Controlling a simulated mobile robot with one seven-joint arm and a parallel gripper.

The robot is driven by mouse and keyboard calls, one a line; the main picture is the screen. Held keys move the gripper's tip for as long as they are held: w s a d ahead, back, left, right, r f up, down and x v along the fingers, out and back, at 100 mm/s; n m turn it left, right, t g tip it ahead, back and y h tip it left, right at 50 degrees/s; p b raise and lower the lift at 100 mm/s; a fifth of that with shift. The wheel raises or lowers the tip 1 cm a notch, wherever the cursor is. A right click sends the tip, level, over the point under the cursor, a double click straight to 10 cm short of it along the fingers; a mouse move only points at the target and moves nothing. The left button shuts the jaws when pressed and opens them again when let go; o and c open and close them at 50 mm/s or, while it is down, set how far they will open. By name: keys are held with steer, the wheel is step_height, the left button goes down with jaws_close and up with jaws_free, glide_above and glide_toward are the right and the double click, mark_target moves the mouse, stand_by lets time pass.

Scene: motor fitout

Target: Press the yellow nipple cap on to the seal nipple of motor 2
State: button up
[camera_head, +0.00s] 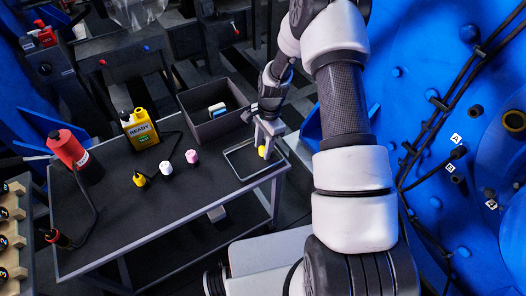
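The small yellow nipple cap (262,152) is at my gripper's fingertips, over the shallow tray at the right end of the bench. My gripper (264,142) points down with a finger close on either side of the cap. At this size I cannot tell whether the fingers are closed on it or whether it touches the tray. I cannot tell which fitting is the seal nipple or which motor this is.
My arm crosses between bench and motor. Black cables run along the housing.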

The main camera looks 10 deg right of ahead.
steer(key=shift+r, duration=0.1)
steer(key=c, duration=1)
steer(key=shift+o, duration=0.2)
